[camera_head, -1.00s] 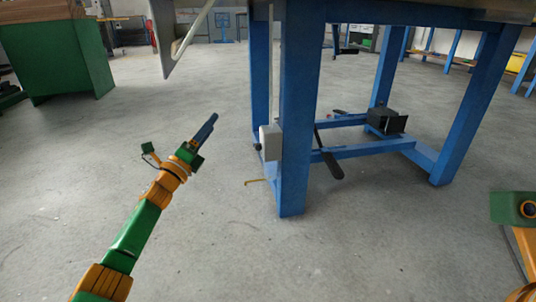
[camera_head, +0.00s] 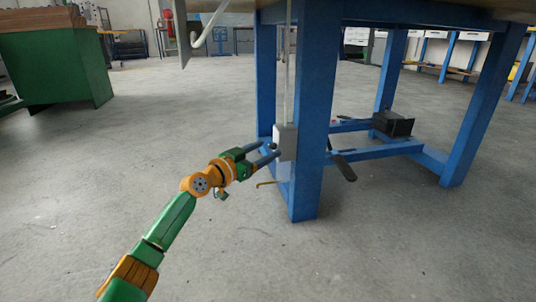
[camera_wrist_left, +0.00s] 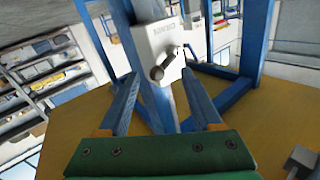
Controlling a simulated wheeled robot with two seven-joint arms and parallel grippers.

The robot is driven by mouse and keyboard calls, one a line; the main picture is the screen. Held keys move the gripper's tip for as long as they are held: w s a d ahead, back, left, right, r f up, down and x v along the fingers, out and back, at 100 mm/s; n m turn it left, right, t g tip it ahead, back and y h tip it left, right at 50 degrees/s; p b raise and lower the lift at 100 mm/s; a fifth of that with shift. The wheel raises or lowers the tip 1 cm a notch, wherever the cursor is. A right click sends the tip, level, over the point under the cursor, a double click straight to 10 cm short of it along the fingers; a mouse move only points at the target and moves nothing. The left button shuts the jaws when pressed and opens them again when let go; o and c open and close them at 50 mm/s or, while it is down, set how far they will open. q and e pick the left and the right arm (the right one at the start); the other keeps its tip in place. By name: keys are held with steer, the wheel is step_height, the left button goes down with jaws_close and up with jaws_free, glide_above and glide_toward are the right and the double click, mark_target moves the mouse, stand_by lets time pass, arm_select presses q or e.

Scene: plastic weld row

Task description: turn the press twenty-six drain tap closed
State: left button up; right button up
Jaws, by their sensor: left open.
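The drain tap looks to be the pale box (camera_head: 285,142) on the blue bench leg, with a small dark knob on its left side. In the left wrist view the white box (camera_wrist_left: 158,42) carries a label too small to read. A dark stubby lever (camera_wrist_left: 165,65) sticks out from its face, tilted. My left gripper (camera_head: 271,152) is beside the box in the head view. Its two blue fingers (camera_wrist_left: 160,78) are spread, one on each side of the lever and apart from it. My right gripper is out of view.
The blue bench leg (camera_head: 311,120) stands just right of the box. A black pedal (camera_head: 345,168) and a black box (camera_head: 393,124) are under the bench. The floor to the left is clear.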

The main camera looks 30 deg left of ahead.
arm_select(q)
steer(key=shift+w+d, duration=0.15)
steer(key=shift+w, duration=0.45)
jaws_close()
step_height(320, 180, up, 2)
steer(key=n+g+p, duration=0.1)
steer(key=p, duration=0.4)
steer(key=shift+w+n, duration=0.1)
steer(key=shift+n, duration=0.2)
steer(key=shift+a+f+p, duration=0.1)
steer(key=shift+a+p, duration=0.1)
steer(key=shift+p, duration=0.15)
steer(key=shift+f+n+g, duration=0.25)
steer(key=shift+n+g, duration=0.05)
jaws_free()
steer(key=shift+w, duration=0.1)
